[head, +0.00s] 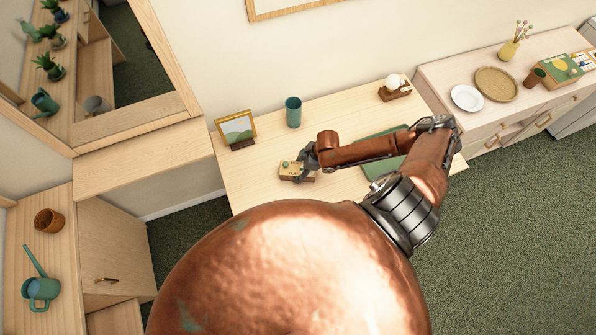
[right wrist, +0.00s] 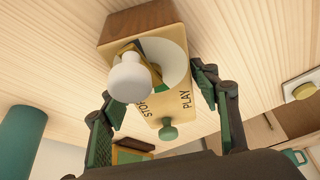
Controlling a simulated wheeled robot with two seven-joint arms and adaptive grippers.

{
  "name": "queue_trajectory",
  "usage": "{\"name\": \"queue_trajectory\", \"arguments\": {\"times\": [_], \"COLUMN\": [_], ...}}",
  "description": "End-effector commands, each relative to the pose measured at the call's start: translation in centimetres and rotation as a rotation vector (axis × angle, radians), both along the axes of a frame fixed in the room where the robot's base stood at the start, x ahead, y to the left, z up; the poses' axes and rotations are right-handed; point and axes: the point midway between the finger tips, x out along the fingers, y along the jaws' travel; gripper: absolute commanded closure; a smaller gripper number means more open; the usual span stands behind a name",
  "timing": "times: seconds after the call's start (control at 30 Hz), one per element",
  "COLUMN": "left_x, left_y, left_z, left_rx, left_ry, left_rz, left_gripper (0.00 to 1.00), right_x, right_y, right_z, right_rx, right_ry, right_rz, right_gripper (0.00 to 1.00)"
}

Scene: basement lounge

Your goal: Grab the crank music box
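The crank music box (head: 289,171) is a small wooden box with a cream-yellow top, lying on the light wood table. In the right wrist view the box (right wrist: 168,28) shows a white round knob, a green knob and the words STOP and PLAY. My right gripper (head: 307,163) is at the box's right side in the head view. In the right wrist view its green-padded fingers (right wrist: 155,112) are spread, one to each side of the box, with a visible gap at the left finger. My left gripper is not in view.
On the table (head: 262,117) stand a picture frame (head: 237,130), a teal cup (head: 293,112) and a wooden-based thing with a white ball (head: 394,88). A green mat (head: 381,170) lies under my right arm. A sideboard (head: 440,84) with plates stands at right.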

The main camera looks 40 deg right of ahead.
Motion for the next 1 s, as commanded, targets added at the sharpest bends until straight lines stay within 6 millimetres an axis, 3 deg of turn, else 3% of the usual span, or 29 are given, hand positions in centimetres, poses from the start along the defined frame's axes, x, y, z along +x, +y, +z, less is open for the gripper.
{"name": "queue_trajectory", "arguments": {"times": [0.6,1.0], "left_x": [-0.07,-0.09], "left_y": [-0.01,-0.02], "left_z": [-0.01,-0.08], "left_rx": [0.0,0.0], "left_ry": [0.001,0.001], "left_rz": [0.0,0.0], "left_gripper": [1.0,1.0], "right_x": [0.06,0.13], "right_y": [0.01,-0.04], "right_z": [0.09,0.96], "right_rx": [0.001,0.001], "right_ry": [-0.002,-0.002], "right_rz": [0.0,0.001], "right_gripper": [0.87,0.87]}}
